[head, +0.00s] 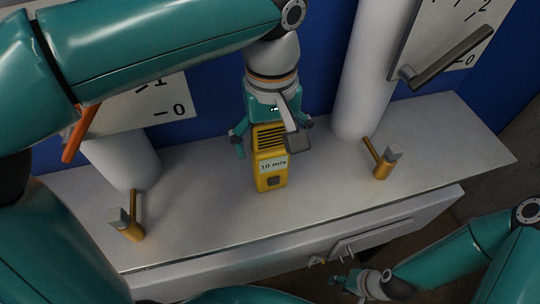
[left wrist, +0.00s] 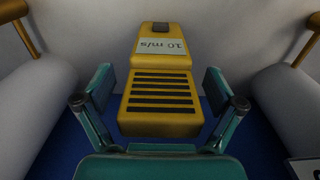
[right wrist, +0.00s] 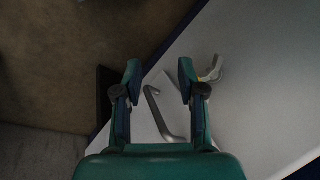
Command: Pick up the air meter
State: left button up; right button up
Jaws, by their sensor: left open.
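The air meter (head: 270,172) is a yellow box with dark slots and a white label reading 10 m/s. It stands on the grey bench top between two white columns. My left gripper (head: 270,143) is above and around its upper part. In the left wrist view, the air meter (left wrist: 160,95) lies between the two open fingers (left wrist: 158,92), with a visible gap on each side. My right gripper (head: 362,284) is low at the front, near the drawer. In the right wrist view its fingers (right wrist: 160,82) are apart with nothing held between them.
The grey bench top (head: 330,200) is clear around the meter. Brass-coloured valves (head: 384,164) and (head: 132,226) stand on either side. White columns (head: 365,80) rise behind. A drawer handle (right wrist: 163,115) shows below my right gripper. A panel with a grey lever (head: 455,55) is at the back right.

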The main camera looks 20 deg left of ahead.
pick_arm(q)
jog(key=shift+c, duration=0.2)
jog(key=c, duration=1.7)
jog(key=shift+r, duration=0.1)
grip_shut()
